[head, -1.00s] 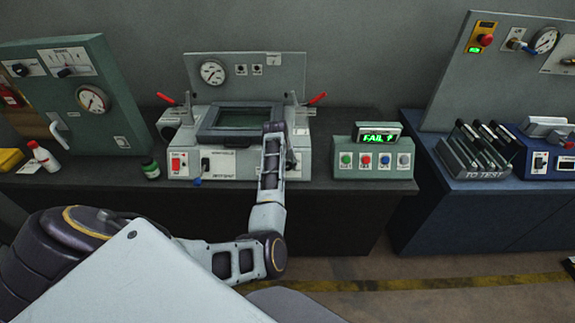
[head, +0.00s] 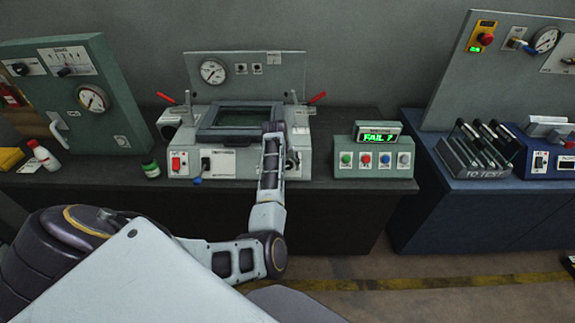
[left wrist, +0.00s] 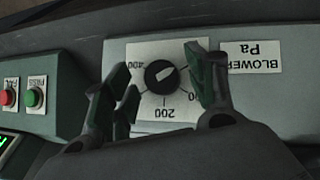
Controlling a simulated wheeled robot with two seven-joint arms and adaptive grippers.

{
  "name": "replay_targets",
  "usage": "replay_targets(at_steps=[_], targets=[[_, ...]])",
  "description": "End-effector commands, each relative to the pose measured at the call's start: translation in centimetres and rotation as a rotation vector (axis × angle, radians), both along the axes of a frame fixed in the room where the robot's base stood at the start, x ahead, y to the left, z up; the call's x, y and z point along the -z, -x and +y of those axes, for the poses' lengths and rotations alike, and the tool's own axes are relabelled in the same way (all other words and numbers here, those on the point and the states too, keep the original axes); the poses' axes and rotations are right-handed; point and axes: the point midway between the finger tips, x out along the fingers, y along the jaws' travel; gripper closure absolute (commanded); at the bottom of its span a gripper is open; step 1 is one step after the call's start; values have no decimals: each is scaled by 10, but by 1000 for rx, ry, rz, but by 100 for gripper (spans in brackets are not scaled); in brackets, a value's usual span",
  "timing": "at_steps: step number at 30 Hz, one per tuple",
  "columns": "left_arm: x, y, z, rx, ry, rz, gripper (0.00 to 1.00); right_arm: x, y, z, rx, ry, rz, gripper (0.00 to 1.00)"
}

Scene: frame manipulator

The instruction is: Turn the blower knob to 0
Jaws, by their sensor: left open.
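The blower knob (left wrist: 161,75) is a round black knob with a pale pointer mark, on a white dial plate (left wrist: 150,50) beside a "BLOWER Pa" label (left wrist: 250,62). In the left wrist view its mark points to the upper right; 400 is printed to its left and 200 below it. My left gripper (left wrist: 162,78) is open, its dark green fingers on either side of the knob with visible gaps. One finger covers part of the scale on the right. In the head view my left arm reaches the right side of the grey tester (head: 218,163) and hides its fingertips.
A green box (head: 373,170) with a lit FAIL display and several coloured buttons stands right of the tester. A red-capped lever (head: 317,98) rises at the tester's right. A "TO TEST" rack (head: 475,174) is farther right.

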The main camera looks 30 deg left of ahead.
Motion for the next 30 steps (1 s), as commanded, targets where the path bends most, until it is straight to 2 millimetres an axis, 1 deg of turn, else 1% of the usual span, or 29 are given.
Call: replay_targets(at_steps=[5,11,14,30], targets=[[-5,1,0,0,-1,-1,44,0,0,1,0,-1,0,60],[-20,6,1,0,-1,-2,44,0,0,1,1,-1,-1,60],[-30,10,1,0,-1,-2,44,0,0,1,1,-1,-1,60],[-98,33,1,0,0,-2,44,0,0,1,1,-1,-1,60]])
